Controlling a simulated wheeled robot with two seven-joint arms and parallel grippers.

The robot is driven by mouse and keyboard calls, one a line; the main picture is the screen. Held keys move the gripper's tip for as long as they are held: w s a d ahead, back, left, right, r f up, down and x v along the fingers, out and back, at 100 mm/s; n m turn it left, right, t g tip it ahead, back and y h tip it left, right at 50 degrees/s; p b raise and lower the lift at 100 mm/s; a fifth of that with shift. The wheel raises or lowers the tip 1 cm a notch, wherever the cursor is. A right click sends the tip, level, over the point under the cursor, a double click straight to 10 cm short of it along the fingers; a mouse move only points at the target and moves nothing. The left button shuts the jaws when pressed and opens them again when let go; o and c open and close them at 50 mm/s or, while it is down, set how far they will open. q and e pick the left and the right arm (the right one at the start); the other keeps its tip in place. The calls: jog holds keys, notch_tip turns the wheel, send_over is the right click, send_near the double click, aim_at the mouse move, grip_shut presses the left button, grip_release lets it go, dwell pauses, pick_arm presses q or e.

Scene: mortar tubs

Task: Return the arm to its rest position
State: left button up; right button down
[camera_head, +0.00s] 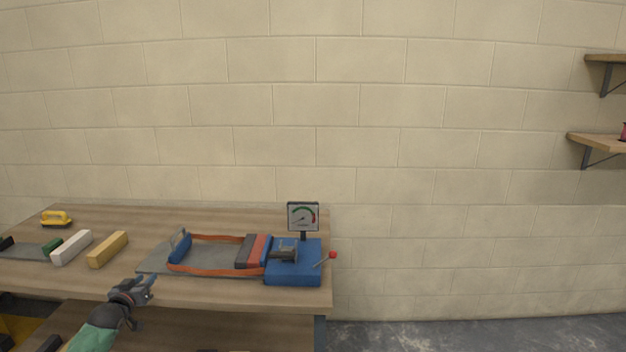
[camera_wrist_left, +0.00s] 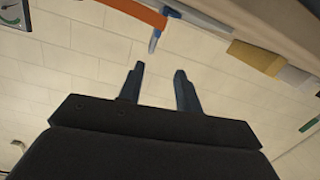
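My left gripper (camera_head: 146,284) is at the front edge of the wooden workbench (camera_head: 210,292), to the left of the blue machine. In the left wrist view its two fingers (camera_wrist_left: 158,82) are spread apart with nothing between them, and the wall shows behind. My left arm comes in from the lower left in the head view. My right gripper is not in either view.
On the bench are a blue machine (camera_head: 293,268) with a gauge (camera_head: 303,217) and orange rails, a yellow block (camera_head: 107,250), a white block (camera_head: 72,247) and a yellow-handled tool (camera_head: 56,218). Wall shelves (camera_head: 600,143) are at the right. Floor right of the bench is clear.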

pick_arm(q)
jog(key=s+d+f+m+g, duration=0.1)
jog(key=s+d+f+g, duration=0.35)
jog(key=s+d, duration=0.85)
jog(key=s+d+f+m+g, duration=0.2)
jog(key=s+d+f+g, duration=0.35)
jog(key=s, duration=1.05)
jog(key=s+d+f+m+g, duration=0.1)
jog(key=s+d+f+g, duration=0.35)
jog(key=s+d, duration=1)
jog(key=s+d+f, duration=0.1)
jog(key=s+f, duration=0.3)
jog(key=s, duration=0.3)
jog(key=s+d+f+h, duration=0.1)
jog(key=s+d+f, duration=0.1)
jog(key=s, duration=0.5)
jog(key=shift+f+n+g, duration=0.4)
jog(key=shift+f+g, duration=0.05)
jog(key=shift+f, duration=0.45)
